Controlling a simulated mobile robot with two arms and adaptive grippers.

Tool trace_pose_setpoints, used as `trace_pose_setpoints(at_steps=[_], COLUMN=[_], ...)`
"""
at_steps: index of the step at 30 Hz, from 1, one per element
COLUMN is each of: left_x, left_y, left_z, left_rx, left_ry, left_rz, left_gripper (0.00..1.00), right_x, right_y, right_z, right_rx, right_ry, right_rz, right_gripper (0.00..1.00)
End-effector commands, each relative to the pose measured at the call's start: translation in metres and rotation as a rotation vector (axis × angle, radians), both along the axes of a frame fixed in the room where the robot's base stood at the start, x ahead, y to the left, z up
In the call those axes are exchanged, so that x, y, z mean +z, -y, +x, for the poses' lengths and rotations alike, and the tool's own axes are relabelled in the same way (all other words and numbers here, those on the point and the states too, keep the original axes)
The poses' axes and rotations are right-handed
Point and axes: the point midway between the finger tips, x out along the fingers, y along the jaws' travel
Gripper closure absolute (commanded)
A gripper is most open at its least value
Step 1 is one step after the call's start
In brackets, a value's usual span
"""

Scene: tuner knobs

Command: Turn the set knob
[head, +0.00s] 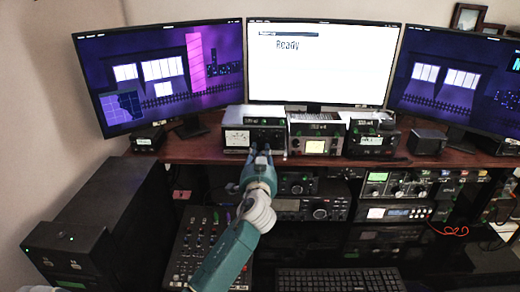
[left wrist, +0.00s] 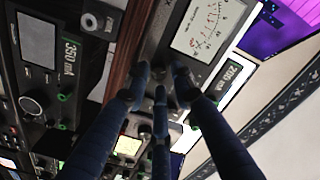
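The tuner, a box with a white meter (head: 237,138) and dark controls, stands on the desk shelf below the middle monitor. My left gripper (head: 262,158) is at the lower front of this box, its fingers pointing at the panel. In the left wrist view the meter (left wrist: 208,28) shows at the top, and the three blue fingers of the gripper (left wrist: 161,78) converge on the dark panel just below it. The fingertips are a little apart. They cover the controls there, so I cannot tell whether they touch a knob or which knob is the set knob.
A radio with a lit display (head: 315,147) stands close to the right of the tuner, with another (head: 365,141) beyond it. Three monitors stand behind. A mixer (head: 205,240) and a keyboard (head: 340,280) lie below, and more radio gear fills the lower shelf.

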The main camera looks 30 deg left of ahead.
Motion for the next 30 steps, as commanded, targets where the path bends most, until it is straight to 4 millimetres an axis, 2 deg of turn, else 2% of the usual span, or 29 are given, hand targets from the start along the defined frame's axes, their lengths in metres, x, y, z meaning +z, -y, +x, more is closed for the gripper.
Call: trace_pose_setpoints(at_steps=[10, 14, 20, 30], left_x=[-0.0001, -0.0002, 0.0007, 0.0009], left_y=[-0.0028, -0.0028, -0.0025, -0.0019], left_z=[0.0045, 0.0043, 0.0043, 0.0047], left_rx=[-0.001, 0.0, -0.001, -0.002], left_ry=[0.001, 0.0, -0.012, -0.123], left_rz=[0.0, 0.0, 0.021, 0.205], left_gripper=[0.76, 0.99, 1.0, 1.0], right_x=[0.0011, 0.0011, 0.0017, 0.0048], right_y=[0.0, 0.0, -0.0001, -0.0003], right_z=[0.0, 0.0, 0.0, 0.0], right_rx=[0.0, 0.0, 0.0, 0.0], right_ry=[0.0, 0.0, 0.0, 0.0], right_rz=[0.0, 0.0, 0.0, 0.0], right_gripper=[1.0, 1.0, 1.0, 1.0])
